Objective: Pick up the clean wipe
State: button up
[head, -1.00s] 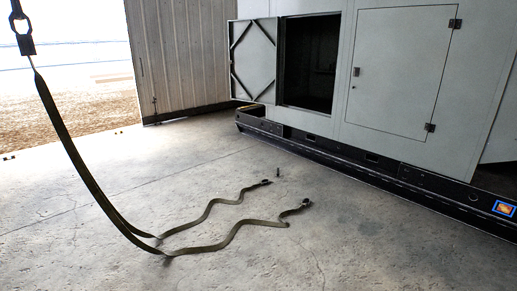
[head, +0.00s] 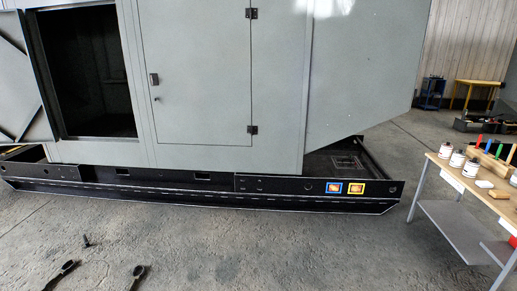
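A small white, flat item (head: 484,184) lies on the wooden-topped workbench (head: 437,164) at the right edge of the head view. It may be the clean wipe, but it is too small to be sure. A tan block (head: 499,194) lies just in front of it and to the right. My gripper is not in view.
Several white jars with dark lids (head: 457,158) and a wooden rack with coloured handles (head: 490,152) stand on the bench. The grey enclosure (head: 200,85) on its black skid (head: 220,188) fills the middle. Strap ends (head: 65,270) lie on the floor at lower left. Concrete floor between skid and bench is clear.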

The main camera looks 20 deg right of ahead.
aim_at(481, 183)
jog(key=i+l+z, duration=0.25)
jog(key=i+z, duration=0.15)
jog(key=i, duration=0.15)
jog(key=i+l+z, duration=0.1)
jog(key=i+z, duration=0.3)
jog(key=i, duration=0.2)
jog(key=i+j+z, duration=0.15)
jog(key=i+z, duration=0.3)
jog(key=i, duration=0.15)
jog(key=i+z, duration=0.2)
jog(key=i, duration=0.3)
jog(key=i+z, duration=0.25)
jog(key=i, duration=0.25)
jog(key=i+j+z, duration=0.2)
jog(key=i, duration=0.25)
jog(key=i+z, duration=0.25)
jog(key=i, duration=0.25)
jog(key=i+j+z, duration=0.15)
jog(key=i+z, duration=0.35)
jog(key=i, duration=0.4)
